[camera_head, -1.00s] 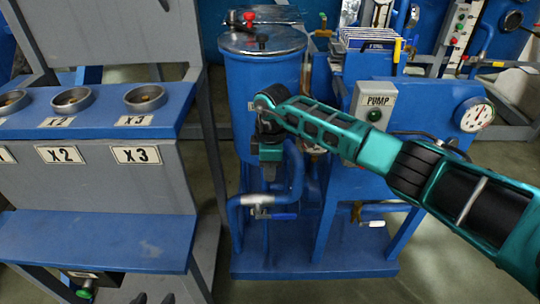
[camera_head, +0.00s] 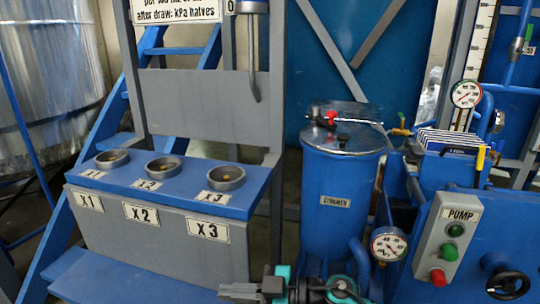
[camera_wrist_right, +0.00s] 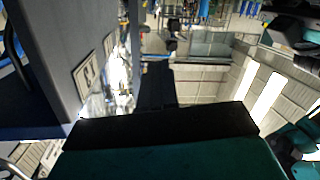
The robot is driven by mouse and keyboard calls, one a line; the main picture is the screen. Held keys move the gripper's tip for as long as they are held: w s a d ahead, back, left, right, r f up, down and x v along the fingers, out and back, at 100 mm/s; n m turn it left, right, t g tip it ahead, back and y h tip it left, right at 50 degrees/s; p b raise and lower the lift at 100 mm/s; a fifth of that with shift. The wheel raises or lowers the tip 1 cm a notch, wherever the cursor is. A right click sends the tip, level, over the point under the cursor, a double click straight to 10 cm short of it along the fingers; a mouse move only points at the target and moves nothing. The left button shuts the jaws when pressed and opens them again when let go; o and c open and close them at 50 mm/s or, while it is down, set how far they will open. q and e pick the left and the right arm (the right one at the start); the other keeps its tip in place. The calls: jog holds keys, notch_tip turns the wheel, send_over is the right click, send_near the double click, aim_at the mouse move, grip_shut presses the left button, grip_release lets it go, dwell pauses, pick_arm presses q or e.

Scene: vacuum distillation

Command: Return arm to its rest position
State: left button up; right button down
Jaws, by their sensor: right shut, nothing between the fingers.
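My right gripper (camera_head: 232,291) shows at the bottom edge of the head view. Its dark fingers point left, and they are shut and empty. The teal wrist and part of my arm (camera_head: 315,290) lie right of it, cut off by the frame edge. It is in front of and below the grey-and-blue cup stand, to the left of the gauge. In the right wrist view, the gripper's dark fingers (camera_wrist_right: 157,88) reach up from a black and teal body. My left gripper is not in view.
The cup stand (camera_head: 165,240) holds three cups labelled X1, X2 and X3. A blue strainer tank (camera_head: 335,230) with a grey lid stands right of it. A gauge (camera_head: 388,244) and the PUMP panel (camera_head: 448,240) with green and red buttons are farther right.

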jog(key=d+m+t+h, duration=0.6)
jog(key=d+m+t, duration=0.55)
jog(key=t, duration=0.25)
jog(key=s+d+f+m+g+h, duration=0.5)
jog(key=s+d+f+h, duration=0.2)
jog(key=s+d+f, duration=0.5)
pick_arm(q)
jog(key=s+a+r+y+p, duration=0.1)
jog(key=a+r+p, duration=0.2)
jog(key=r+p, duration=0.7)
jog(key=p, duration=0.4)
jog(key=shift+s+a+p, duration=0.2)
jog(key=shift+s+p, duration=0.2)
pick_arm(e)
notch_tip(320, 180, up, 10)
jog(key=s+h, duration=0.1)
jog(key=shift+s+d+f+g, duration=0.15)
jog(key=shift+s+d+g, duration=0.1)
jog(key=shift+d+g, duration=0.05)
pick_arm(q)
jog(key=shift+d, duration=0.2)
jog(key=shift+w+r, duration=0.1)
